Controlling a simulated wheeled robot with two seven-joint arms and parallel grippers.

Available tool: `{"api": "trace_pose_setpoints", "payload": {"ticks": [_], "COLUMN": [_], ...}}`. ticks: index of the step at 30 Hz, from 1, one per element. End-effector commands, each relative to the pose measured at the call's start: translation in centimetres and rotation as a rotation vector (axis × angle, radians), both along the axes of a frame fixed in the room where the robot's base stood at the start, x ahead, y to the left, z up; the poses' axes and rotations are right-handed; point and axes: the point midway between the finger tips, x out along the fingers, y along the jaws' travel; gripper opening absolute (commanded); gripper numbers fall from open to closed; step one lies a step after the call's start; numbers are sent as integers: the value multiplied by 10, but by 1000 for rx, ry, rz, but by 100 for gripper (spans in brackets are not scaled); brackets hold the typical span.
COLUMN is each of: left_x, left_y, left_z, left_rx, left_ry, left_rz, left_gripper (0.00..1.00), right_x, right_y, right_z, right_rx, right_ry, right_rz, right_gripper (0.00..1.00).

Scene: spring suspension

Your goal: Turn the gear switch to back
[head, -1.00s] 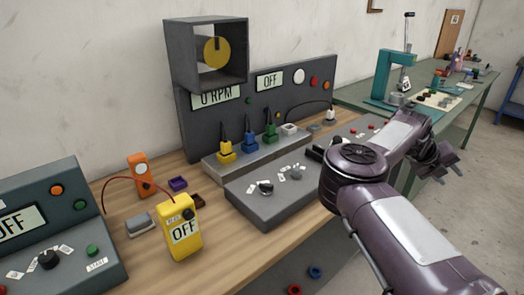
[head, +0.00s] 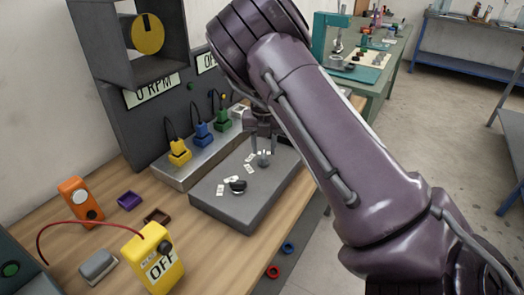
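A dark grey control box (head: 225,208) lies on the bench with two small switches on its sloped top. One is a black knob (head: 238,185) near the front. The other is a grey switch (head: 263,160) farther back. Small white labels surround both, too small to read, so I cannot tell which is the gear switch. My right gripper (head: 263,142) points down just above the grey switch, its fingers apart; whether they touch it is unclear. My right arm hides the box's far right part. My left gripper is out of view.
Yellow (head: 180,152), blue (head: 204,135) and green (head: 222,120) plugs stand on a metal strip behind the box. A yellow meter (head: 155,262) reading OFF and an orange device (head: 80,200) stand at the left. The panel display (head: 152,91) reads 0 RPM.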

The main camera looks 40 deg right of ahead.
Motion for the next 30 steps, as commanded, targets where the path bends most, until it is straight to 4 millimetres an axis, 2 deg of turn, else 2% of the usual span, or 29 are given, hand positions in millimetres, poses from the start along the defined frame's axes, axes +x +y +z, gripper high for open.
{"api": "trace_pose_setpoints", "payload": {"ticks": [6,15,24,30], "left_x": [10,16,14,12], "left_y": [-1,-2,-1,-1], "left_z": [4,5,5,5], "left_rx": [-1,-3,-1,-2], "left_ry": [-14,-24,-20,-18], "left_rz": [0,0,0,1], "left_gripper": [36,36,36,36], "right_x": [0,0,0,0], "right_y": [0,0,0,-1], "right_z": [-23,-26,-26,-26], "right_rx": [0,0,-1,-1], "right_ry": [0,-1,-1,-1], "right_rz": [0,0,0,5], "right_gripper": [36,36,0,0]}}
